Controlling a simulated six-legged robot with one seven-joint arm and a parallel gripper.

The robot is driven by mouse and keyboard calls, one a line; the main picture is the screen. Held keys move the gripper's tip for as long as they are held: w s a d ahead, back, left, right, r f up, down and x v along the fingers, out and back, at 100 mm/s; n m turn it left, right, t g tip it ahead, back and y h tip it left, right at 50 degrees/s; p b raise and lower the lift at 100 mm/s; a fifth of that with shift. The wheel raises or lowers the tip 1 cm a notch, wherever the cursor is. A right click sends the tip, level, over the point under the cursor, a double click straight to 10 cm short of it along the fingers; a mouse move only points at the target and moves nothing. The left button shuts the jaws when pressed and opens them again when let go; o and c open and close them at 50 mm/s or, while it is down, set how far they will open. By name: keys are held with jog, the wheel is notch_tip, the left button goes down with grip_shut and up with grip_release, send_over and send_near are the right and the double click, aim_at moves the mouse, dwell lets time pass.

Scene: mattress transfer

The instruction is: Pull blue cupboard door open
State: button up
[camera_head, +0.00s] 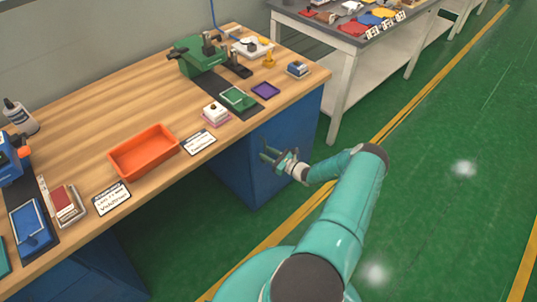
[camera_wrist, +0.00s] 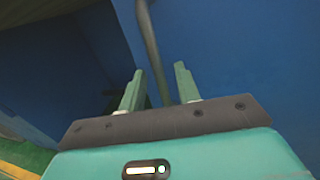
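The blue cupboard (camera_head: 249,158) stands under the right end of the wooden workbench. Its blue door (camera_wrist: 235,50) fills the right of the wrist view. A grey bar handle (camera_wrist: 149,40) runs down the door and passes between my fingers. My gripper (camera_wrist: 160,72) is open, with one finger on each side of the bar and a visible gap on both sides. In the head view my gripper (camera_head: 268,155) is at the cupboard's front. The handle is too small to make out there. I cannot tell whether the door is fully shut.
The wooden workbench (camera_head: 95,110) above holds an orange bin (camera_head: 143,151), a green machine (camera_head: 197,56) and small parts. Its front edge lies close to my gripper. A grey table (camera_head: 342,40) stands behind to the right. The green floor (camera_head: 440,140) to the right is clear.

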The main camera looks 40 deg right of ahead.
jog(key=shift+c, duration=0.4)
grip_shut()
jog(key=shift+s, duration=0.15)
